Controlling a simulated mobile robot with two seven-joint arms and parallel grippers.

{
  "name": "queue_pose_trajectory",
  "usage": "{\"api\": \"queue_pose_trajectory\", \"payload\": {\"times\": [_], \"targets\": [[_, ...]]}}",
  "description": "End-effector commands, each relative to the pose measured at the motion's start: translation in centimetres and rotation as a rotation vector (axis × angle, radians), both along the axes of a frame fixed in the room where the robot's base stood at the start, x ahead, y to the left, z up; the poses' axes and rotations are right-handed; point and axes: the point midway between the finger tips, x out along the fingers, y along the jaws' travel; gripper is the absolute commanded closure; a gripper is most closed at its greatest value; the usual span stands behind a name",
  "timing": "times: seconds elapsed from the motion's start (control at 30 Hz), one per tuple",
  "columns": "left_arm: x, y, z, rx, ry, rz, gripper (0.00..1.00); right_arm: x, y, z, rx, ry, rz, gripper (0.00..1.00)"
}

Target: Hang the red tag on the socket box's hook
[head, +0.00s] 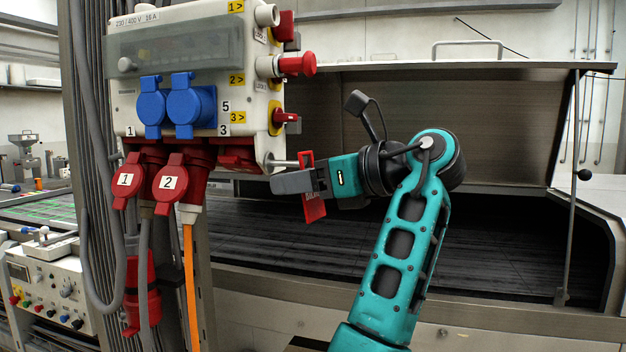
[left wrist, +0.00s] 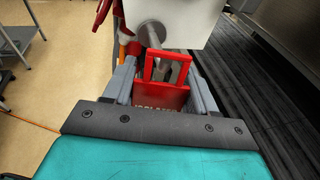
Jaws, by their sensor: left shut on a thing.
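The socket box (head: 192,75) is a white box with blue and red sockets at the left of the head view. Its hook (head: 284,163), a short metal rod, sticks out to the right from the lower right side. My left gripper (head: 290,183) is shut on the red tag (head: 315,210) beside the rod's end. The tag's open frame stands above the fingers and its solid part hangs below. In the left wrist view, the tag (left wrist: 172,98) is between the fingers and the hook (left wrist: 153,34) reaches to its frame. I cannot tell whether the rod passes through the opening.
Red plugs (head: 170,182) and cables hang under the box, left of my gripper. A red knob (head: 297,64) and a red padlock-like part (head: 285,118) stick out above the hook. A dark hooded dryer bed (head: 470,215) lies behind my arm.

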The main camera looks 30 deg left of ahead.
Motion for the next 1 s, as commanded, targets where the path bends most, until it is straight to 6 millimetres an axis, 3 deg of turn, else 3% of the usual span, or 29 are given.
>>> {"api": "queue_pose_trajectory", "payload": {"times": [0.5,1.0], "targets": [[-0.6,2.6,-0.6,0.0,0.0,0.001,0.72,0.0,0.0,0.0,0.0,0.0,0.0,1.0],[-0.7,2.9,-0.8,0.0,0.0,0.0,0.72,0.0,0.0,0.0,0.0,0.0,0.0,1.0]]}}
